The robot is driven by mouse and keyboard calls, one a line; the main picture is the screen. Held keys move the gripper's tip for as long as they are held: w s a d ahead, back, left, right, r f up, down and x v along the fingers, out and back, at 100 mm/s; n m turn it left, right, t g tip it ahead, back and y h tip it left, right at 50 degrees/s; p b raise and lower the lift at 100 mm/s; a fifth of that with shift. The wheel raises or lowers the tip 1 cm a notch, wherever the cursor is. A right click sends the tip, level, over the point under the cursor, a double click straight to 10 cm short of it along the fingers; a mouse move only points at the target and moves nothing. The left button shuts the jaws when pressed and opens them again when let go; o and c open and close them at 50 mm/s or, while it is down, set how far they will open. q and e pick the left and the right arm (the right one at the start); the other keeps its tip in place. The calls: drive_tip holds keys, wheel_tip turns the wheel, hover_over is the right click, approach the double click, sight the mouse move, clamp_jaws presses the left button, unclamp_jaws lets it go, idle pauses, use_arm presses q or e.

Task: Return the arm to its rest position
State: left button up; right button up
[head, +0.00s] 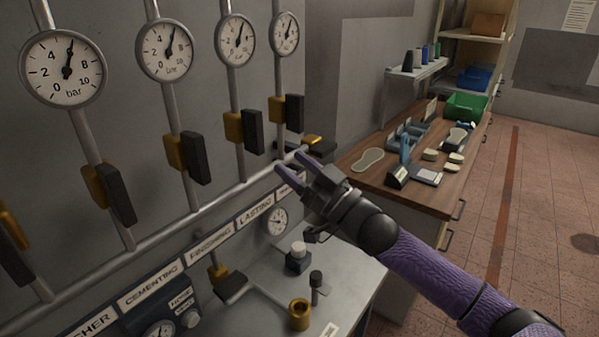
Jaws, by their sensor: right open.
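My right gripper (289,166) is in the middle of the head view, at the end of my purple right arm (435,268), which comes in from the lower right. Its two fingers are spread apart with nothing seen between them. The fingers point up and left, near the right end of a horizontal pipe (232,190) on the wall panel. A valve with a dark handle and brass body (312,143) shows just behind the gripper. I cannot tell whether the fingers touch the pipe. My left gripper is not in view.
Several gauges (62,69) and upright pipes with dark-handled brass valves (188,158) line the wall at left. Below, a grey bench (272,309) bears a brass fitting (299,314). A wooden workbench (375,166) with tools and a green crate (466,107) stands behind. Tiled floor (545,215) is open at right.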

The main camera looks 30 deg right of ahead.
drive_tip(key=shift+s+d+f, duration=0.15)
drive_tip(key=shift+s+d, duration=0.05)
drive_tip(key=shift+s, duration=0.35)
